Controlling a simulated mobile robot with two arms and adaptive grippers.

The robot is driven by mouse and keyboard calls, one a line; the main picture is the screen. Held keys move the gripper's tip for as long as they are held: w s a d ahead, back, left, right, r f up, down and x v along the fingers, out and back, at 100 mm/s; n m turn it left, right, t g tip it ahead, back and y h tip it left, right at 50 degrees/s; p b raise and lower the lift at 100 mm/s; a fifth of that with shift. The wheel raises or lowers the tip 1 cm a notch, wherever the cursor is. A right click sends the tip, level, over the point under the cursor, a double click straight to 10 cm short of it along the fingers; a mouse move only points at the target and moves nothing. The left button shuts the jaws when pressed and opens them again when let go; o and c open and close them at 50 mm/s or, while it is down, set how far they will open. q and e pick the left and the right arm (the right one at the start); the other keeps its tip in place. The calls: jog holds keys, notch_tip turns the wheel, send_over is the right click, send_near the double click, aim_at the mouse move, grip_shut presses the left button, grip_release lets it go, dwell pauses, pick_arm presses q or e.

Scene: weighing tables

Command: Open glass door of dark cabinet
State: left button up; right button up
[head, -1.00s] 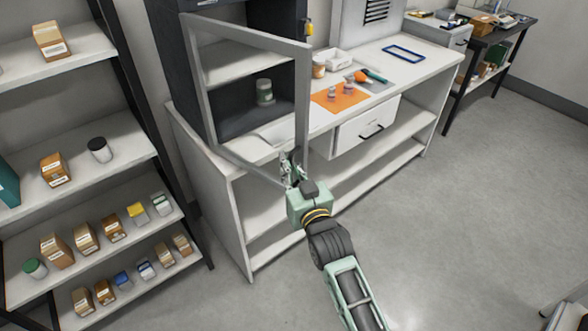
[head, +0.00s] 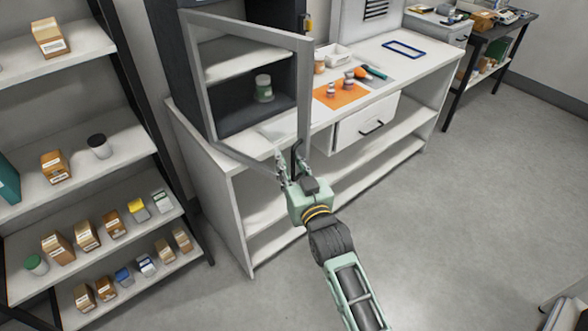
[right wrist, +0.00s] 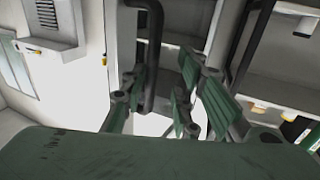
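The dark cabinet (head: 170,50) stands on the left end of a white bench. Its grey-framed glass door (head: 308,90) is swung partway out toward me, and shelves show behind it. The black door handle (head: 297,152) is low on the door's free edge. My right gripper (head: 288,165) is at this handle with its fingers spread. In the right wrist view the handle (right wrist: 151,50) stands close to the left finger of the gripper (right wrist: 168,80); I cannot tell whether they touch. My left gripper is out of view.
A jar (head: 263,88) stands inside the cabinet. An orange mat (head: 342,96) with small items lies on the bench (head: 420,70), right of the door. A shelf rack (head: 120,140) with boxes and bottles stands at left.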

jog(key=v, duration=1.2)
